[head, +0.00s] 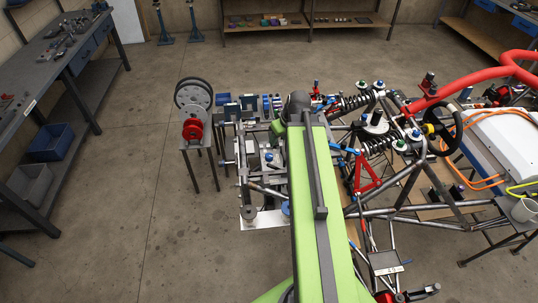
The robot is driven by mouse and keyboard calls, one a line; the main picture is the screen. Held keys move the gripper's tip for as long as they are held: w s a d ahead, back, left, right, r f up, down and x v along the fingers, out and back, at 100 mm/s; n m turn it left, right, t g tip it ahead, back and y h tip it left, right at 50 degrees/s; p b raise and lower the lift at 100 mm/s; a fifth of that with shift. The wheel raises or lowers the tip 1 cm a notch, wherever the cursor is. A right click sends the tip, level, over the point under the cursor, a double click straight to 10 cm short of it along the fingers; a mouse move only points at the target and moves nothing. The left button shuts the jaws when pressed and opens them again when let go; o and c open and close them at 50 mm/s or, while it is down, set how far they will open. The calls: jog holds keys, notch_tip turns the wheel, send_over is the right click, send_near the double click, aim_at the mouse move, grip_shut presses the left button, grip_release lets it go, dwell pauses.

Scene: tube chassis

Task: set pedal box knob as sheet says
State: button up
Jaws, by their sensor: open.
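The front end of the tube chassis (250,150) is left of my green arm. A metal assembly there, perhaps the pedal box (256,172), has rods and a small blue-topped part (269,157); I cannot tell whether this is the knob. A pale flat plate (262,221) lies below it, and no writing is readable on it. A small light panel (385,262) is right of my arm, too small to read. My arm reaches up the middle and covers part of the chassis. My gripper's fingers do not show.
A stand with wheel discs (193,95) and a red hub (193,130) is at the left of the chassis. Red tubing (450,90) and a steering wheel (443,131) are at the right. A workbench (70,60) lines the left wall. Open floor (150,200) lies between.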

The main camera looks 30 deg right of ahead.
aim_at(270, 155)
jog(key=b+x, duration=1.5)
jog(key=x, duration=0.1)
jog(key=shift+w+f, duration=0.15)
jog(key=shift+f, duration=0.25)
jog(key=shift+r, duration=0.1)
jog(key=shift+c, duration=0.2)
grip_shut()
